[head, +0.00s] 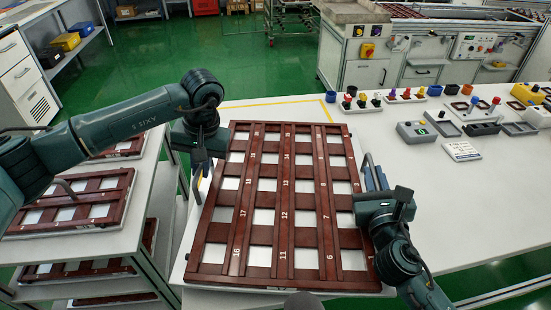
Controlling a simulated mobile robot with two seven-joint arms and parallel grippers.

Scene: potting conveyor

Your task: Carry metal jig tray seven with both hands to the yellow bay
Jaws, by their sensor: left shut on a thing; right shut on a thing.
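A large tray (285,240) with reddish-brown slats, white printed numbers and pale square openings fills the middle of the head view. My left gripper (203,172) is shut on its left side. My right gripper (370,178) is shut on its right side. The tray looks roughly level over the near left part of the white table. I cannot tell whether it touches the surface. Yellow tape (280,101) marks the bay along the table behind the tray, with a corner near the tray's far right.
A rack with similar trays (75,205) stands at the left. Coloured cups, small tools and grey boxes (415,131) lie on the table to the right. The table's front right (480,230) is clear. Green floor shows behind.

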